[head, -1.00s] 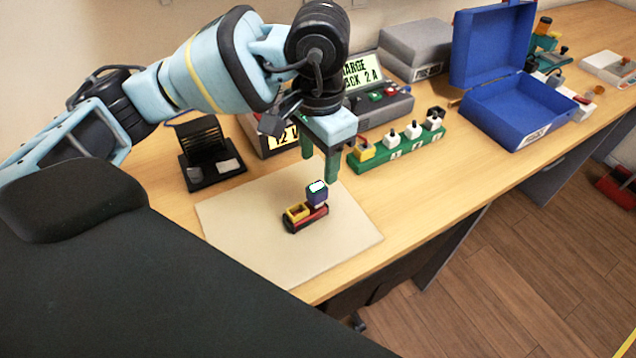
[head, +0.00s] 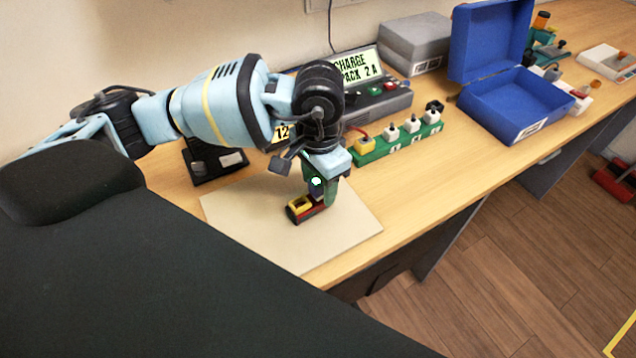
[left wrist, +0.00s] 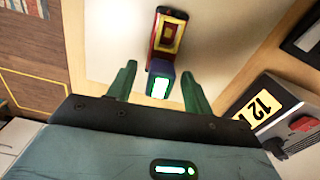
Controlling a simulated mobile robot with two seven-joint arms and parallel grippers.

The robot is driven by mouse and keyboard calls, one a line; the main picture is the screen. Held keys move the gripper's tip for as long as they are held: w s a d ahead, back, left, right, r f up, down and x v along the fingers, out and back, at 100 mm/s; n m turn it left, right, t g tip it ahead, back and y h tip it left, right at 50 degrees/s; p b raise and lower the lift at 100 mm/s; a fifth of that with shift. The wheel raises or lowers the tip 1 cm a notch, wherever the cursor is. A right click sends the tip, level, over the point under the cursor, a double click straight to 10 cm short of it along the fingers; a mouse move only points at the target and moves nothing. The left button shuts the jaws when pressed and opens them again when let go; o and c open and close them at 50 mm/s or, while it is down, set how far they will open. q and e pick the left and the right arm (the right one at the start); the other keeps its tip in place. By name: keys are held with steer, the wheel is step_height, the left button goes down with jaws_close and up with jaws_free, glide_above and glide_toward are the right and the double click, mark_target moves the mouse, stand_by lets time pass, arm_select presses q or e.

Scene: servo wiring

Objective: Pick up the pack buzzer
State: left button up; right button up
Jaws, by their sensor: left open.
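A small purple-blue block with a pale, green-edged face, which I take to be the pack buzzer (left wrist: 160,86), stands at one end of a red and black pack (left wrist: 169,31) with a yellow socket. The pack also shows in the head view (head: 306,208), lying on the beige mat (head: 265,250). My left gripper (head: 321,190) points down over the block and hides most of it there. In the left wrist view its green fingers (left wrist: 159,73) are open, one on each side of the block, with a gap visible on both sides. My right gripper is not in view.
Behind the mat stand a green rack (head: 398,142) with several small blocks, a charger (head: 385,100) with a display, and a black stand (head: 212,160). An open blue case (head: 512,110) is farther right. The mat's front is clear, near the bench edge.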

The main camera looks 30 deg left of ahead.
arm_select(q)
steer(key=shift+c, duration=0.3)
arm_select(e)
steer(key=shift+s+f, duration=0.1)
arm_select(q)
steer(key=c, duration=1)
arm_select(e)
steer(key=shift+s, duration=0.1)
arm_select(q)
steer(key=shift+r, duration=0.15)
